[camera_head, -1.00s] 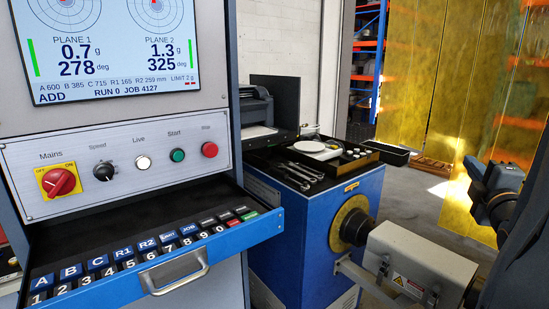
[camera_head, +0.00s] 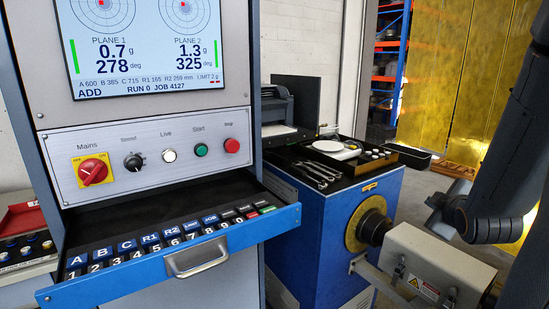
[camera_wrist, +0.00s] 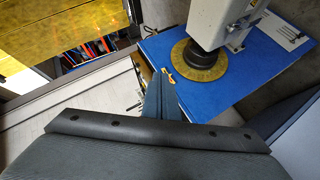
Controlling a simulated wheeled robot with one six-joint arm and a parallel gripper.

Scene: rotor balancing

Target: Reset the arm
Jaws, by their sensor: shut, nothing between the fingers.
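My arm is at the right edge in the head view, beside the balancing machine. My gripper shows in the wrist view (camera_wrist: 158,100) as narrow blue-grey fingers, closed together with nothing between them. In the head view it is mostly hidden behind my own wrist. The machine's blue cabinet (camera_head: 322,235) carries a yellow dial ring (camera_head: 366,223) and a grey spindle housing (camera_head: 435,262). In the wrist view the yellow ring (camera_wrist: 200,66) and blue cabinet (camera_wrist: 245,75) lie beyond the fingers, to the upper right. I see no contact.
The control console (camera_head: 150,155) stands at left, its keypad drawer (camera_head: 195,262) pulled out. Spanners (camera_head: 318,172) and a white disc (camera_head: 336,149) lie on the cabinet top. A yellow curtain (camera_head: 460,90) hangs behind my arm. A red-topped cart (camera_head: 22,222) stands at far left.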

